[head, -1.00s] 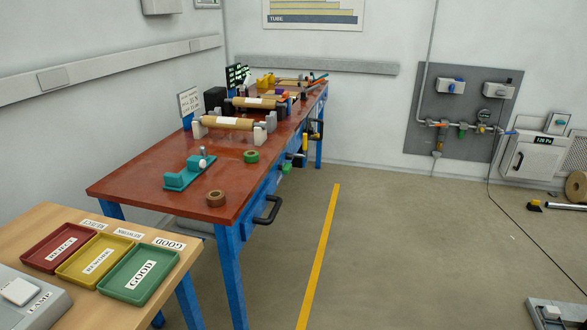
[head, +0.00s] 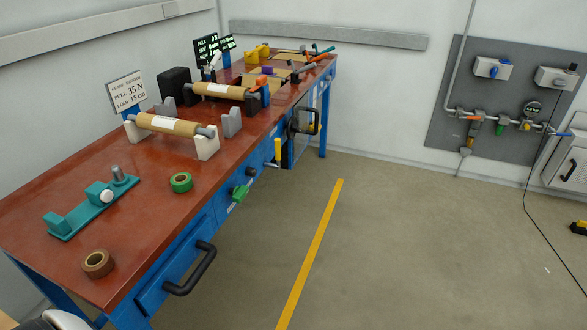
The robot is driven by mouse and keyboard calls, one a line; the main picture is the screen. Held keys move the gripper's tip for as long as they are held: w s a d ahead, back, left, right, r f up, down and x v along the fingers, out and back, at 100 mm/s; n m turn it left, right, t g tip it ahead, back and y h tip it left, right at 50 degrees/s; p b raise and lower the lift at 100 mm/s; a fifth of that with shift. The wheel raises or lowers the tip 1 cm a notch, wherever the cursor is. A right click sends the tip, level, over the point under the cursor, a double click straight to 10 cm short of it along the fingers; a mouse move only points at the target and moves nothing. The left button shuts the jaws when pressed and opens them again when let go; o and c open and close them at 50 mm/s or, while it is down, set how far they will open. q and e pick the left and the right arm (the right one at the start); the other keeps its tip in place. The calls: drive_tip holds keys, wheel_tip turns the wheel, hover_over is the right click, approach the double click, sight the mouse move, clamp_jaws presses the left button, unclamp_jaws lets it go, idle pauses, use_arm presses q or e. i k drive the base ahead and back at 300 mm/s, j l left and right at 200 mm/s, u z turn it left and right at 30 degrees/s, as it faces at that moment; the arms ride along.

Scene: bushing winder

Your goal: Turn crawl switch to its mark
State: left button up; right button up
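No part in the head view is readably labelled as the crawl switch, and I cannot make out its mark. Along the blue front of the red-topped bench (head: 150,205) there are small controls: a green part (head: 240,193), a dark knob (head: 251,172) and a yellow upright handle (head: 277,150). They are too small to tell which one, if any, is the crawl switch. Neither of my grippers shows in this view.
On the bench stand a teal fixture (head: 92,208), a brown tape roll (head: 98,264), a green roll (head: 181,182) and wound rollers (head: 172,124). A black drawer handle (head: 190,270) juts out in front. Floor around the yellow line (head: 312,250) is clear.

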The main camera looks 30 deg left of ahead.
sight(240, 193)
drive_tip(key=i+l+u, duration=0.1)
drive_tip(key=i+u, duration=0.15)
drive_tip(key=i, duration=0.35)
drive_tip(key=i+l+u, duration=0.25)
drive_tip(key=i, duration=0.35)
drive_tip(key=i+l+u, duration=0.1)
drive_tip(key=i+u, duration=0.15)
drive_tip(key=u, duration=0.15)
drive_tip(key=i+l+u, duration=0.15)
drive_tip(key=u, duration=0.25)
drive_tip(key=i+l+u, duration=0.2)
drive_tip(key=u, duration=0.2)
drive_tip(key=i+l+u, duration=0.15)
drive_tip(key=l+u, duration=0.3)
drive_tip(key=i+l+u, duration=0.1)
drive_tip(key=u, duration=0.3)
drive_tip(key=l, duration=0.1)
